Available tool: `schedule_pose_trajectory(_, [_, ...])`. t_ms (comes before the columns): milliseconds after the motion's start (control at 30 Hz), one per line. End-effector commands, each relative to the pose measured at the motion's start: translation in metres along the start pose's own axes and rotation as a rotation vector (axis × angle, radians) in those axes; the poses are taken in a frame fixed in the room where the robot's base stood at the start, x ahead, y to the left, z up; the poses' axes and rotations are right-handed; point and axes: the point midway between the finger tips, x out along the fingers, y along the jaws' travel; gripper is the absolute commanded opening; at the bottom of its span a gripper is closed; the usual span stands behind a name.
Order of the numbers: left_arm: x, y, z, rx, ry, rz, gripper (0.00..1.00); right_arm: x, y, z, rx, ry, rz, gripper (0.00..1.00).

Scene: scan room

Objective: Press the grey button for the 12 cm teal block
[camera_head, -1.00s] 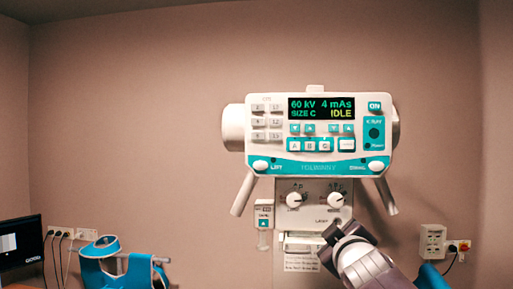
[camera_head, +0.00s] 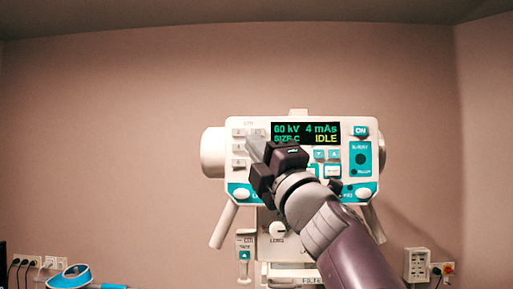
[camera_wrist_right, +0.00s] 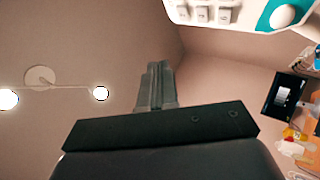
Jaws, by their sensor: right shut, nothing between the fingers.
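The control panel (camera_head: 300,197) is white and teal, with a display reading 60 kV, 4 mAs, SIZE C and IDLE. Small grey buttons (camera_head: 238,148) sit at its left; their labels are too blurred to read. Some grey buttons (camera_wrist_right: 202,14) also show at the top of the right wrist view. My right gripper (camera_head: 256,147) is shut and empty, in front of the panel beside the left column of buttons, hiding others and the lower left of the display. Its fingers (camera_wrist_right: 157,70) show shut in the wrist view. I cannot tell whether they touch the panel. My left gripper is out of view.
A blue and white object (camera_head: 72,277) is at the lower left. The wall around the panel is bare.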

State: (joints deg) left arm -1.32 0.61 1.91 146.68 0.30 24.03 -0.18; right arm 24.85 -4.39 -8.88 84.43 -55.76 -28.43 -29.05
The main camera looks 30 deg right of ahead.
Motion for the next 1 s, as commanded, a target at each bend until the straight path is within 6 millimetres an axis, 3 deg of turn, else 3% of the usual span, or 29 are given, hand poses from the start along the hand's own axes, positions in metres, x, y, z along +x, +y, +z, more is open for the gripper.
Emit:
schedule_pose_trajectory(233, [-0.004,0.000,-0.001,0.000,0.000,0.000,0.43,0.009,-0.005,0.006,0.003,-0.001,-0.002,0.00])
schedule_pose_trajectory(700, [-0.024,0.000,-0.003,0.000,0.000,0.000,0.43,0.053,-0.037,0.039,0.005,-0.002,-0.002,0.00])
schedule_pose_trajectory(1000, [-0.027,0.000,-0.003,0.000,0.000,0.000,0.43,0.061,-0.046,0.045,0.003,-0.002,-0.002,0.00])
